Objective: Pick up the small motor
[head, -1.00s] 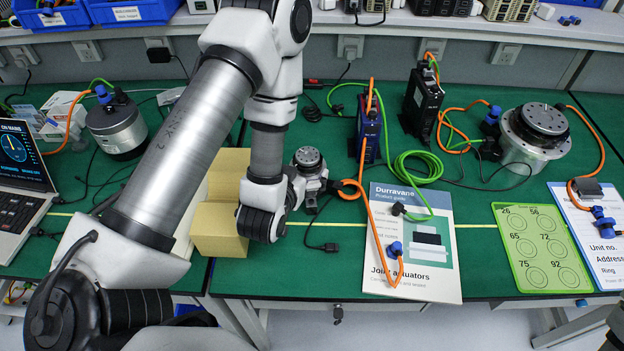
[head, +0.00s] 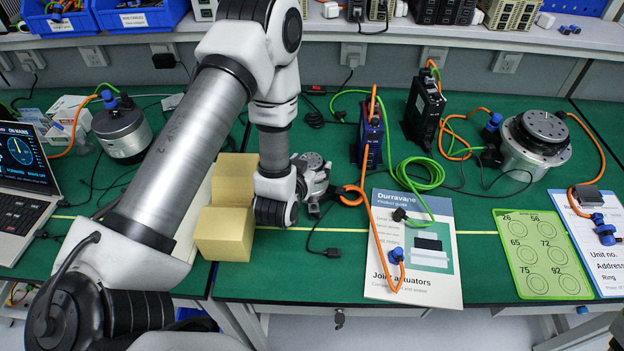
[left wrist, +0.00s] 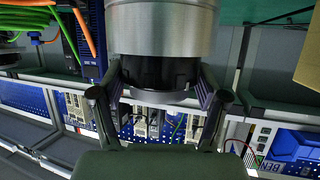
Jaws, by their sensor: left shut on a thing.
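In the left wrist view the motor (left wrist: 162,28) fills the top middle as a silver body with a black band below. The fingers of my left gripper (left wrist: 160,88) stand on either side of that band. I cannot tell whether the motor is clear of the mat. My right gripper is not in view.
Yellow foam blocks (head: 225,232) stand left of the motor. A blue drive (head: 371,137) with orange and green cables is close on its right, above a brochure (head: 440,275). A larger actuator (head: 535,150) and a green card (head: 543,255) are farther right. Green mat in front is mostly clear.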

